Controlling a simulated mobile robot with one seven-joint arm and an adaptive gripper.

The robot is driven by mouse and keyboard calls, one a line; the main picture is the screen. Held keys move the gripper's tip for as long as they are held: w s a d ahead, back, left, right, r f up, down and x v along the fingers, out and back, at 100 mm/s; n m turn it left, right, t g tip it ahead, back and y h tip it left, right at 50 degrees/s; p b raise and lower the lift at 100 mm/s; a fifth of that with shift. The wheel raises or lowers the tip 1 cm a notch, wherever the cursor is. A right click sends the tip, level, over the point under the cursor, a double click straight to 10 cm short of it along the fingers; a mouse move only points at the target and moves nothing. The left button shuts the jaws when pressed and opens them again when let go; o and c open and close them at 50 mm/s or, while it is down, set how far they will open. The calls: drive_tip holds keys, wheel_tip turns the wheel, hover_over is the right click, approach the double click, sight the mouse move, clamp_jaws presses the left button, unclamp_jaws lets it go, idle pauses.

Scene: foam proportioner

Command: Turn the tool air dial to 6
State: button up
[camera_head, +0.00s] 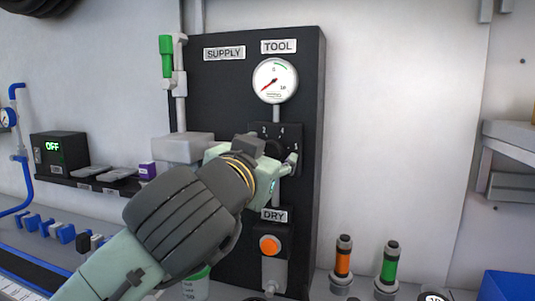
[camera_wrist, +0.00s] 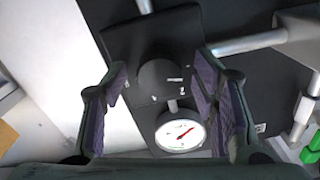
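The tool air dial is a round dark knob (camera_wrist: 158,78) on a black plate (camera_head: 289,130) below the TOOL label (camera_head: 278,46). In the head view the plate shows the numbers 2 and 4, and my gripper (camera_head: 270,157) hides most of the knob. In the wrist view my gripper (camera_wrist: 162,76) is open, with one purple-padded finger on each side of the knob and a gap visible on both sides. The knob's exact setting cannot be read. The white gauge (camera_head: 275,81) above has its red needle toward the lower left; it also shows in the wrist view (camera_wrist: 180,132).
Below DRY (camera_head: 273,215) is an orange button (camera_head: 269,246). Orange (camera_head: 343,257) and green (camera_head: 389,262) cylinders stand at right. The wall between panel and shelf is clear.

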drive_tip(key=c, duration=1.1)
